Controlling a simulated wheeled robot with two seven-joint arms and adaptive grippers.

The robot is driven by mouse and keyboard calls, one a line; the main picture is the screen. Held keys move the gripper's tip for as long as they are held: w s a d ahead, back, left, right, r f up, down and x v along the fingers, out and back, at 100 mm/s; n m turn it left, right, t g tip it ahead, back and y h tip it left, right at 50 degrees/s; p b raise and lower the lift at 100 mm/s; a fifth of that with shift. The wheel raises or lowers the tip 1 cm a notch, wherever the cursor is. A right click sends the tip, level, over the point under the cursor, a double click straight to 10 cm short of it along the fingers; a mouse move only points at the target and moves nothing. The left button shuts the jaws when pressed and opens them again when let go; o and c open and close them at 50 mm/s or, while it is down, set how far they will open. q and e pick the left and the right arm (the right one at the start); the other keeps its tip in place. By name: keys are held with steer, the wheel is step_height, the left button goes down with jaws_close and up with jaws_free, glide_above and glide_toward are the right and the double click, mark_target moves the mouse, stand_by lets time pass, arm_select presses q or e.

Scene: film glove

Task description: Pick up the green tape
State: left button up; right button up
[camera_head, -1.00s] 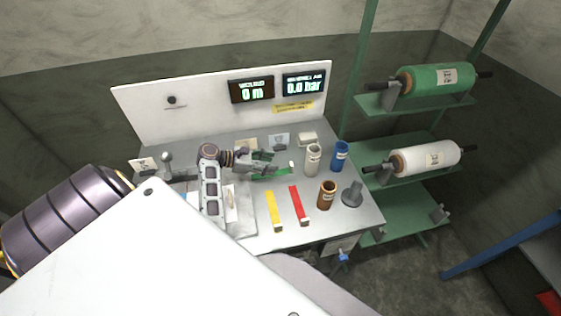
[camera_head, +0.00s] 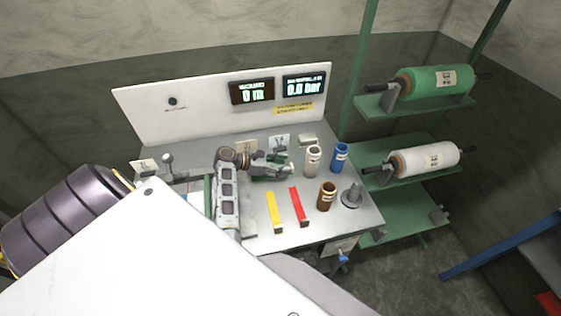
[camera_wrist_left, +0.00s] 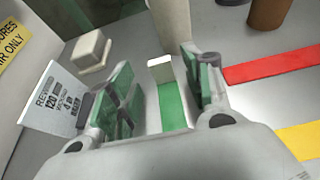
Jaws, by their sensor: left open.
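The green tape (camera_wrist_left: 172,106) is a flat green strip on the grey bench with a pale block at its far end. In the left wrist view it lies between the two green-padded fingers of my left gripper (camera_wrist_left: 156,78), with a gap to each finger. My left gripper is open and holds nothing. In the head view my left gripper (camera_head: 277,168) is low over the back middle of the bench and covers most or all of the tape. The height of the fingers above the bench is hard to tell. My right gripper is not in view.
Red tape (camera_head: 299,206) and yellow tape (camera_head: 273,211) lie in front. White (camera_head: 312,160), blue (camera_head: 339,157) and brown (camera_head: 327,196) cylinders stand to the right. A small pale block (camera_wrist_left: 91,50) and a label card (camera_wrist_left: 54,101) are near the gripper. A white panel (camera_head: 190,105) stands behind.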

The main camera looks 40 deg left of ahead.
mark_target(291, 165)
arm_select(q)
steer(key=shift+p+x, duration=0.35)
steer(key=shift+x, duration=1.6)
steer(key=shift+s+d, duration=0.1)
steer(key=shift+r, duration=0.1)
steer(key=c, duration=0.9)
